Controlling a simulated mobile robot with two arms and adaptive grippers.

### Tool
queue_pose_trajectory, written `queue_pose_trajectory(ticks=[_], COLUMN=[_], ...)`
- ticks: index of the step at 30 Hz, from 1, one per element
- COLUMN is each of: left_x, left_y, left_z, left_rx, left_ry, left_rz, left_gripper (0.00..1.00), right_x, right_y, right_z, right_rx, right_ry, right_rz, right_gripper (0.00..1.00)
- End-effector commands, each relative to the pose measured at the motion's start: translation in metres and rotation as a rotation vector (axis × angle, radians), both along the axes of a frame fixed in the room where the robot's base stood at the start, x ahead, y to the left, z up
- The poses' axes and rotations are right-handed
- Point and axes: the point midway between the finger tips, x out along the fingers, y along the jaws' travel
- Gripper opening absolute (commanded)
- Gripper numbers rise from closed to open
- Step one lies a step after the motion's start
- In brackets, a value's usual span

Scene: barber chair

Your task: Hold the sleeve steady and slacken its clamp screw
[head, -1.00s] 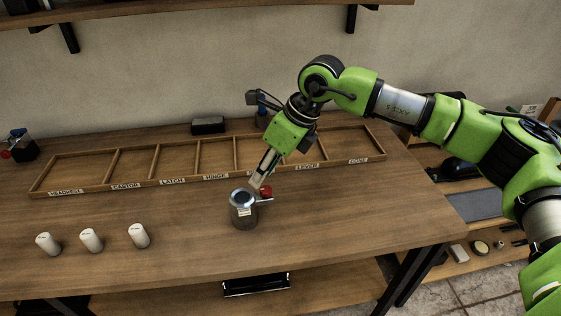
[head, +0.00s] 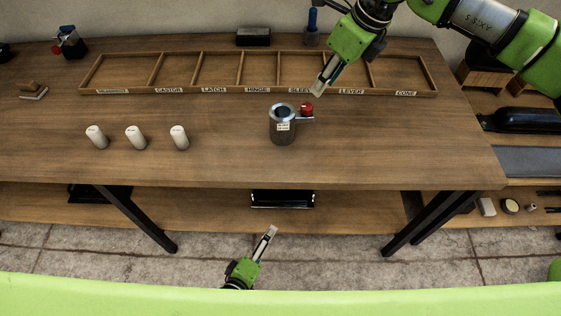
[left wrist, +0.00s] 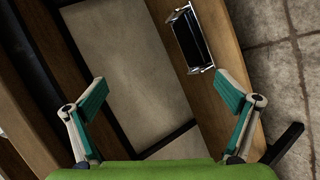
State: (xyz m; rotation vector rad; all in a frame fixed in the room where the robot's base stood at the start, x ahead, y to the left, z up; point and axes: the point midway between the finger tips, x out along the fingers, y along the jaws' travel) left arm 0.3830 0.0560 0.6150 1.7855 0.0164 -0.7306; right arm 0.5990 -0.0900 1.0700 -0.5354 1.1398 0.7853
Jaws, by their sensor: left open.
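The sleeve (head: 283,130), a grey upright cylinder with a dark open top and a white label, stands on the workbench. Its clamp screw has a red knob (head: 307,109) on the right side of the rim. My right gripper (head: 318,90) points down just behind and above the red knob, apart from it in the picture; whether its jaws are open cannot be told. My left gripper (head: 270,232) is low in front of the bench, away from the sleeve. In the left wrist view its jaws (left wrist: 165,98) are spread wide and empty, and the sleeve does not show.
A labelled wooden tray (head: 112,91) with several empty compartments lies behind the sleeve. Three white cylinders (head: 136,138) stand to the left. The bench (head: 390,150) is clear around the sleeve. A black tray (head: 283,199) sits on the lower shelf, also in the left wrist view (left wrist: 190,40).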

Motion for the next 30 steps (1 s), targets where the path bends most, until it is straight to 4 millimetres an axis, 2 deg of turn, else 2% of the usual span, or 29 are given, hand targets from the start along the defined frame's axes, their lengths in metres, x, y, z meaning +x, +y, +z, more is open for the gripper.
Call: queue_pose_trajectory(ticks=[1,6,10,12,18,21,25,30], left_x=[0.011,0.038,0.051,0.062,0.091,0.098,0.104,0.120], left_y=[-0.012,-0.040,-0.054,-0.055,-0.050,-0.048,-0.048,-0.052], left_z=[0.027,0.120,0.196,0.230,0.275,0.288,0.296,0.298], left_rx=[-0.104,-0.515,-0.883,-1.094,-1.533,-1.663,-1.749,-1.765], left_ry=[-0.028,-0.083,-0.091,-0.068,0.072,0.118,0.150,0.158], left_rz=[0.042,0.191,0.299,0.374,0.529,0.566,0.586,0.589], left_gripper=[0.98,0.98,0.98,0.98,0.98,0.98,0.98,0.98], right_x=[0.000,0.000,0.000,0.000,0.000,0.000,0.000,0.000], right_y=[0.000,0.000,0.000,0.000,0.000,0.000,0.000,0.000], right_z=[0.000,0.000,0.000,0.000,0.000,0.000,0.000,0.000], right_rx=[0.000,0.000,0.000,0.000,0.000,0.000,0.000,0.000], right_ry=[0.000,0.000,0.000,0.000,0.000,0.000,0.000,0.000], right_rz=[0.000,0.000,0.000,0.000,0.000,0.000,0.000,0.000], right_gripper=[0.28,0.28,0.28,0.28,0.28,0.28,0.28,0.28])
